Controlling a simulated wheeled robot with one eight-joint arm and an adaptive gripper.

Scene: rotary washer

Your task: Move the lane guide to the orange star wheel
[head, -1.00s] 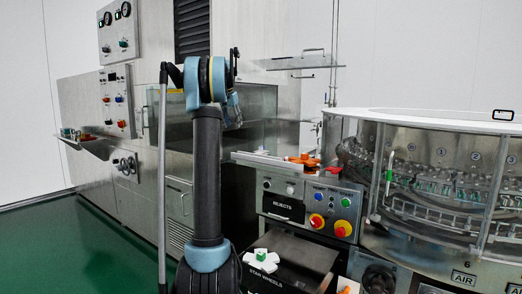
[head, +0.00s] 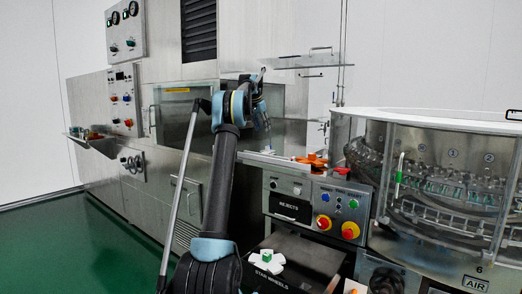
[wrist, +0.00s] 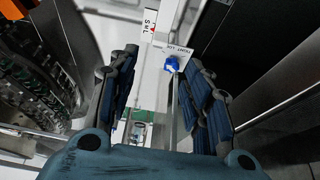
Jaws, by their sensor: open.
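The orange star wheel (head: 318,160) sits on the deck at the left of the glass-sided washer, above the button panel. An orange piece also shows at the top left corner of the wrist view (wrist: 12,9). A pale rail with a blue knob (wrist: 172,65) and a small printed plate lies between my fingers in the wrist view; it looks like the lane guide. Its pale strip (head: 268,158) shows left of the star wheel in the head view. My gripper (wrist: 160,92) is open, its fingers on either side of the rail, apparently not touching it.
The round glazed washer (head: 440,185) stands at the right. Below the deck are a control panel (head: 310,205) and a drawer with a white star wheel (head: 266,261). A clear raised panel (head: 295,62) hangs over the deck. Green floor is free at the left.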

